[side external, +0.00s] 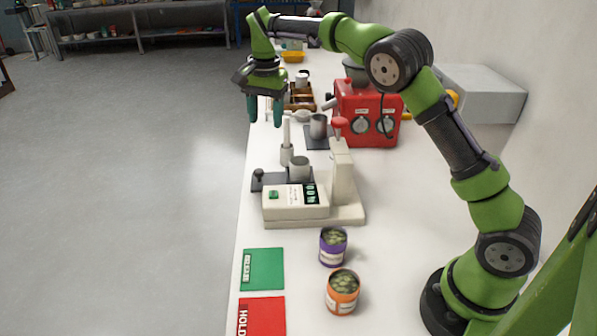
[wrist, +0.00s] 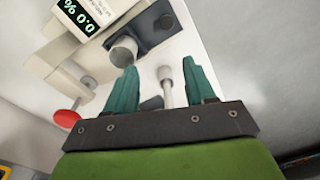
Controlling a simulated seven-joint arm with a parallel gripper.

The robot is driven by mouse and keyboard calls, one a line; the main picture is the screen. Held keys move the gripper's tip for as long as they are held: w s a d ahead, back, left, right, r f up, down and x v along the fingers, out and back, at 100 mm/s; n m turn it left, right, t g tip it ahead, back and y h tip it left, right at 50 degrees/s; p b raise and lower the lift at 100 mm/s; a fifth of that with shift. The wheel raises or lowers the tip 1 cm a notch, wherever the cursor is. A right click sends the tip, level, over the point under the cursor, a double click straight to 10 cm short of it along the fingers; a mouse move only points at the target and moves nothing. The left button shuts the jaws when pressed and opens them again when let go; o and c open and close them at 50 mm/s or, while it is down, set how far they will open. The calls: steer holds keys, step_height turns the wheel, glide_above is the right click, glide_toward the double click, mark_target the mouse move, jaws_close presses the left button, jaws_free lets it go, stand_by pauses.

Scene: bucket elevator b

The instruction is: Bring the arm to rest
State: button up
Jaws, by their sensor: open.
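My gripper (side external: 266,110) hangs above the left edge of the white bench, its fingers pointing down. It is open and nothing is between its two green fingers. In the wrist view the fingers (wrist: 163,88) are spread apart, with a pale upright post (side external: 286,145) seen in the gap beyond them. That post also shows in the wrist view (wrist: 167,92). The arm is raised and reaches across the far part of the bench.
A white bench machine (side external: 296,202) with a readout and red knob stands mid-bench. A red box (side external: 366,105) stands behind it. A purple can (side external: 333,247), an orange can (side external: 341,292), a green card (side external: 263,269) and a red HOLD card (side external: 262,316) are nearer. Floor at left is clear.

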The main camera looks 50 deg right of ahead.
steer(key=s+a+r+n+t, duration=0.1)
steer(key=s+n+t, duration=0.1)
steer(key=s, duration=0.8)
steer(key=s+a+r+n+t+y, duration=0.1)
steer(key=s+n, duration=0.3)
steer(key=s, duration=0.6)
steer(key=s+a+r+n+t+y, duration=0.1)
steer(key=s+a+r+n+t, duration=0.1)
steer(key=s, duration=0.8)
steer(key=shift+s+a+n+t, duration=0.3)
steer(key=shift+a+n+t, duration=0.3)
steer(key=shift+t, duration=0.2)
